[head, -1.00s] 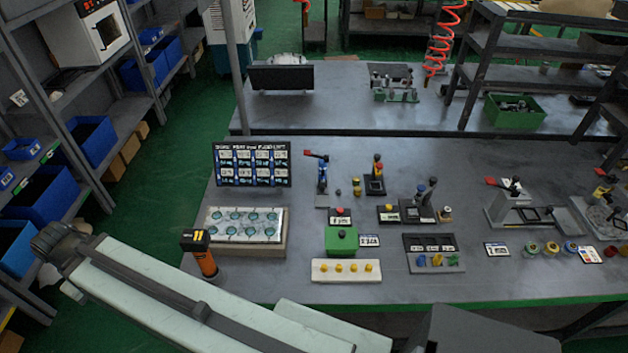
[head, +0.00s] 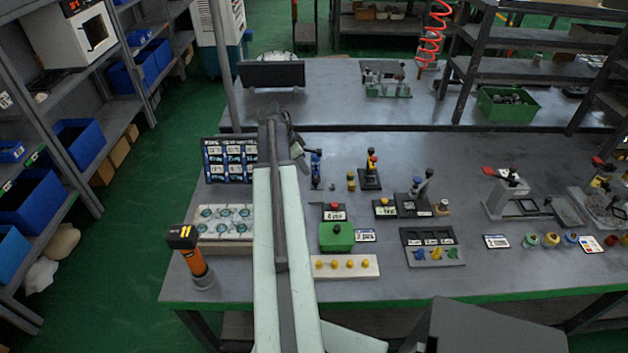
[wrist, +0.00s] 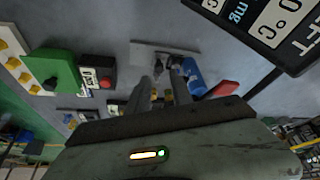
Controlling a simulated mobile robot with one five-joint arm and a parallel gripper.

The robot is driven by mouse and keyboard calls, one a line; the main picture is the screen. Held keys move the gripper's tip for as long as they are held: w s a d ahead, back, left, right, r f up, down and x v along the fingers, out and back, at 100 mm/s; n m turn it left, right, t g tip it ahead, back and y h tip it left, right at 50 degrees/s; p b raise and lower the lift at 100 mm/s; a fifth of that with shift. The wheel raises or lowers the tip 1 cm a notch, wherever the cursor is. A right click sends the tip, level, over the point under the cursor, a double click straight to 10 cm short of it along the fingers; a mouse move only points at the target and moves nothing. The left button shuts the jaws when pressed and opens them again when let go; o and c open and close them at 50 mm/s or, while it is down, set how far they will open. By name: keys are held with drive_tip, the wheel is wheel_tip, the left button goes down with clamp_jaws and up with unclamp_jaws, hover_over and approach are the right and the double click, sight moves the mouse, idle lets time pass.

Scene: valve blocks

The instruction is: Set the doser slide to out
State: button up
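No label readable here names the doser, so I cannot tell for certain which fixture it is. A grey fixture with a dark frame and a flat plate (head: 525,205) stands on the right of the bench, with a red piece on top. My gripper (head: 298,152) is over the left part of the bench, far left of that fixture and just left of a blue upright device (head: 316,168). In the wrist view my gripper (wrist: 160,88) shows two dark fingers apart, with nothing visible held. The blue device (wrist: 192,76) and its red handle (wrist: 222,89) are beyond the fingers.
A label board (head: 215,180) stands behind my arm; it also shows in the wrist view (wrist: 265,25). An orange-and-black post (head: 190,255) stands at the left front corner. A green box (head: 337,237), a yellow-knobbed strip (head: 345,267) and a dark tray (head: 430,238) fill the middle.

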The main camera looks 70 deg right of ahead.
sight(315, 180)
drive_tip(key=b+x, duration=0.4)
drive_tip(key=x, duration=0.1)
drive_tip(key=b+x, duration=0.2)
drive_tip(key=shift+s+d+f+b, duration=0.1)
drive_tip(key=shift+s+d+b, duration=0.1)
drive_tip(key=shift+s+b, duration=0.2)
drive_tip(key=shift+s+d+f+b, duration=0.2)
drive_tip(key=shift+f+b, duration=0.1)
drive_tip(key=shift+f, duration=0.05)
drive_tip(key=shift+r, duration=0.1)
clamp_jaws()
drive_tip(key=shift+w, duration=0.1)
idle(0.6)
